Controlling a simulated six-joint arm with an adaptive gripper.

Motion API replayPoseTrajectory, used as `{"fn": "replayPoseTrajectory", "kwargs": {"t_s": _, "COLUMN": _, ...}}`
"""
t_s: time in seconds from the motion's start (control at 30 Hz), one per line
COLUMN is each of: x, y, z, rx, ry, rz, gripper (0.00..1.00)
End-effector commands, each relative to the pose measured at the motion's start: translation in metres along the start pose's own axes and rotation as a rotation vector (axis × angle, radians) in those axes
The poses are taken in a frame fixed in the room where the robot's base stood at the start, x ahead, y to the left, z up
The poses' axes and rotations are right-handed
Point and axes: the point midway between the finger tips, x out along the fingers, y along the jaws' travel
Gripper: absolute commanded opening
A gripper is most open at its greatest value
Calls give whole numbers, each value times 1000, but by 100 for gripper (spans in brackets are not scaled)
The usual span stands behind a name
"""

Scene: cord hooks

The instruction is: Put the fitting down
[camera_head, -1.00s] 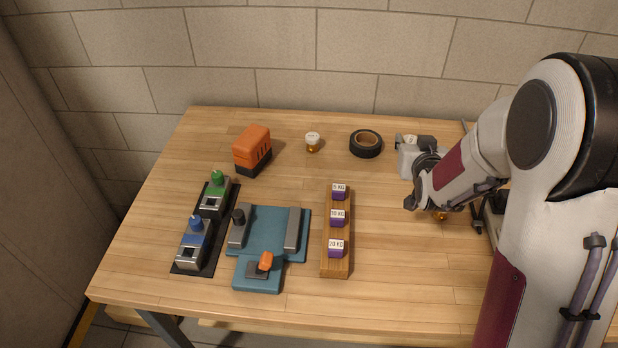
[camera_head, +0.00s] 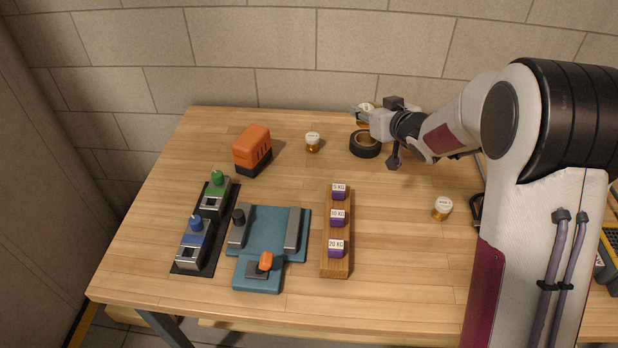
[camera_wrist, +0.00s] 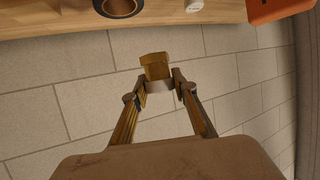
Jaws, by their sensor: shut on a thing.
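My gripper (camera_head: 361,112) is at the back of the table, near the black tape roll, and points toward the wall. It is shut on a small amber piece with a pale top, which I take to be the fitting (camera_head: 367,105). In the wrist view the fitting (camera_wrist: 155,64) sits between the two fingertips (camera_wrist: 160,86), its amber part toward the table side. The wall fills the background there. It seems held up off the table; its exact height I cannot tell.
The black tape roll (camera_head: 365,146) lies just below my gripper in the picture. White-lidded amber jars stand at the back (camera_head: 312,142) and right (camera_head: 442,208). An orange block (camera_head: 252,150), blue fixture (camera_head: 265,230) and wooden weight rack (camera_head: 336,265) occupy the left and middle.

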Motion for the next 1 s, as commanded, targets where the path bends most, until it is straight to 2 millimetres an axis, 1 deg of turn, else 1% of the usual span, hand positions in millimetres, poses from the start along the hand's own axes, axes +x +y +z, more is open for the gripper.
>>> {"fn": "replayPoseTrajectory", "kwargs": {"t_s": 0.1, "x": 8, "y": -6, "z": -8, "rx": -17, "ry": 3, "rz": -38, "gripper": 4}}
{"fn": "replayPoseTrajectory", "kwargs": {"t_s": 0.57, "x": 34, "y": -35, "z": -28, "rx": -88, "ry": 3, "rz": -207, "gripper": 4}}
{"fn": "replayPoseTrajectory", "kwargs": {"t_s": 0.8, "x": 47, "y": -56, "z": -34, "rx": -138, "ry": 2, "rz": -328, "gripper": 4}}
{"fn": "replayPoseTrajectory", "kwargs": {"t_s": 1.0, "x": 56, "y": -79, "z": -33, "rx": -194, "ry": 1, "rz": -465, "gripper": 4}}
